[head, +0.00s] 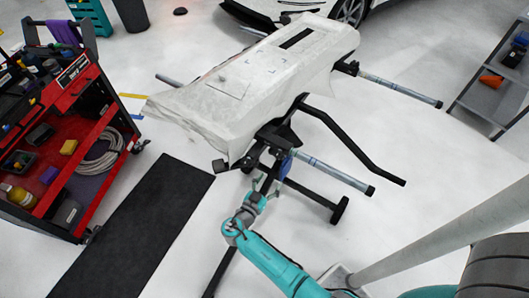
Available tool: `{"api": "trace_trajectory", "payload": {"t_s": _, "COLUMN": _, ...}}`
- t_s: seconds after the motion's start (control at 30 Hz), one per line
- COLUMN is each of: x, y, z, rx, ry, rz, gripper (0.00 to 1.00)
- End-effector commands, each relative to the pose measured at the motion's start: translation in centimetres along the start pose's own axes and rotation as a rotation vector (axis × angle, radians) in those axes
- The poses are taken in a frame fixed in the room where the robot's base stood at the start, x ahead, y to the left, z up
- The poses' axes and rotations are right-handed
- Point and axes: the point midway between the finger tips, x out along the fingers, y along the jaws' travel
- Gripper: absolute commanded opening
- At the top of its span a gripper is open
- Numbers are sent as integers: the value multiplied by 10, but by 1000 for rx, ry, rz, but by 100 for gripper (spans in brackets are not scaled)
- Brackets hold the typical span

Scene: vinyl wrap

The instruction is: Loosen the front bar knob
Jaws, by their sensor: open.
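The work stand (292,150) stands in the middle with a white, wrapped panel (230,88) on top. A front bar (335,174) sticks out to the right from the stand's near end, ending in a black cap. Dark clamp parts (272,138) sit where this bar meets the stand. I cannot clearly pick out the front bar knob among them. My gripper (268,183) is just below these clamp parts, close to the near end of the bar. It is open, and its fingertips are small and partly lost against the dark frame. I cannot tell whether it touches anything.
A second bar (400,90) sticks out at the back right, and a bent black leg (350,140) slants right. A red tool cart (70,125) stands left, beside a black mat (130,235). A grey shelf (495,85) stands right. Floor right of the stand is clear.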

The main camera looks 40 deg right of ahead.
Motion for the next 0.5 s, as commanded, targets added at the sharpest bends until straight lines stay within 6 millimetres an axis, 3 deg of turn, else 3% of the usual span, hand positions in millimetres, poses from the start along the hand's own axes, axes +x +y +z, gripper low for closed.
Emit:
{"api": "trace_trajectory", "payload": {"t_s": 0.1, "x": 1, "y": -15, "z": -18, "rx": 56, "ry": 63, "rz": 31, "gripper": 74}}
{"api": "trace_trajectory", "payload": {"t_s": 0.27, "x": 4, "y": -20, "z": -27, "rx": 85, "ry": 94, "rz": 46, "gripper": 74}}
{"api": "trace_trajectory", "payload": {"t_s": 0.5, "x": 34, "y": -17, "z": -29, "rx": 85, "ry": 93, "rz": 50, "gripper": 74}}
